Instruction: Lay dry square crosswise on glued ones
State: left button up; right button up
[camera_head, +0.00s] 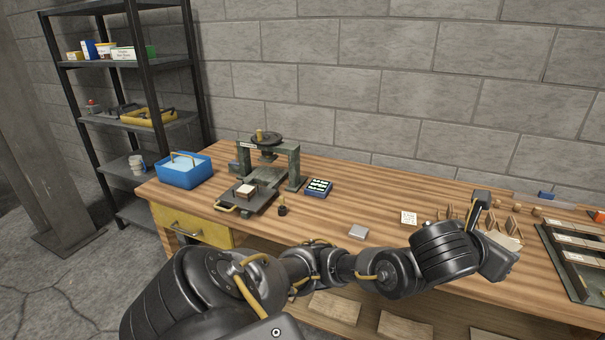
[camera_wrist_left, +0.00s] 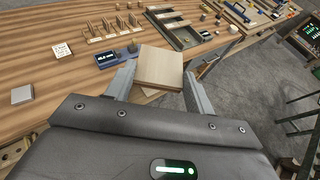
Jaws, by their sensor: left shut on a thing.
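My left gripper (camera_wrist_left: 160,68) is shut on a pale wood square (camera_wrist_left: 158,62), held flat between its two fingers in the left wrist view. In the head view my left arm reaches across to the right end of the bench, and the pale square (camera_head: 507,241) shows partly behind the wrist. Another pale edge lies below the held square; I cannot tell what it is. A small stack (camera_head: 246,189) with a whitish top sits on the dark plate (camera_head: 262,206) of the press (camera_head: 290,165), far to the left of this gripper. My right gripper is not in view.
A blue tub (camera_head: 183,174), a blue box (camera_head: 319,188) and a small dark pot (camera_head: 282,210) stand around the press. A grey block (camera_head: 358,231) and a white card (camera_head: 408,218) lie mid-bench. Wooden racks (camera_wrist_left: 115,28) and a dark tray (camera_head: 575,262) are at the right.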

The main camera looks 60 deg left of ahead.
aim_at(245, 189)
jog(key=u, duration=0.75)
jog(key=i, duration=1.3)
jog(key=u, duration=1.8)
jog(key=i, duration=0.4)
jog(key=u, duration=0.3)
